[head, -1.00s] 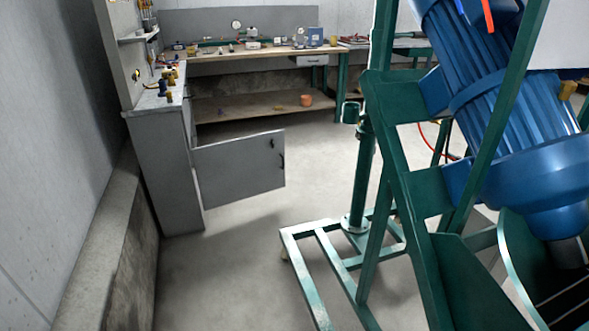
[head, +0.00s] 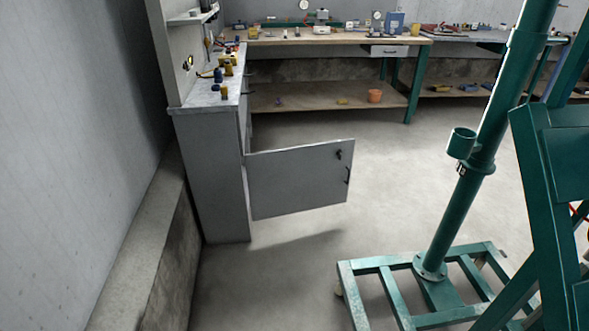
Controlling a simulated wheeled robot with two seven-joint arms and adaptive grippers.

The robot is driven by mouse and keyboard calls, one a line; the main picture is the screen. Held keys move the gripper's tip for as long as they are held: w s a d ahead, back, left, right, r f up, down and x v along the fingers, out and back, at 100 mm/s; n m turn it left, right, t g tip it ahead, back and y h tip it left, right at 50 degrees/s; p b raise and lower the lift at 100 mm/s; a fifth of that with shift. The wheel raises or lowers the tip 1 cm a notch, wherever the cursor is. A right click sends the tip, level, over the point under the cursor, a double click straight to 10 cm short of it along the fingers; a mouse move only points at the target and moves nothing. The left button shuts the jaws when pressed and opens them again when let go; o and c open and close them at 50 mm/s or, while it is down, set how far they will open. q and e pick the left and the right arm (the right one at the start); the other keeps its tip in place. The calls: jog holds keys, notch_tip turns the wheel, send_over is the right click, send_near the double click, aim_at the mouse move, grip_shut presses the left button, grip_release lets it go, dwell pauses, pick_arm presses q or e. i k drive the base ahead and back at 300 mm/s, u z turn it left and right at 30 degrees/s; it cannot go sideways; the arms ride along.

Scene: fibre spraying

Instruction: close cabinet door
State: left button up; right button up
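The grey cabinet (head: 212,175) stands against the left wall in the head view. Its grey door (head: 298,182) is swung wide open and sticks out to the right over the floor. A dark handle (head: 347,175) and a small dark lock (head: 339,155) are near the door's free edge. The inside of the cabinet is hidden from this angle. Neither of my grippers is in view.
A green steel frame with a post (head: 470,170) and a low base (head: 430,285) stands at the right. A concrete ledge (head: 150,250) runs along the left wall. A workbench (head: 330,39) stands at the back. Floor (head: 290,285) before the door is clear.

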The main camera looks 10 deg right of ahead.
aim_at(281, 182)
jog(key=z, duration=0.05)
jog(key=i, duration=3.05)
jog(key=z, duration=0.4)
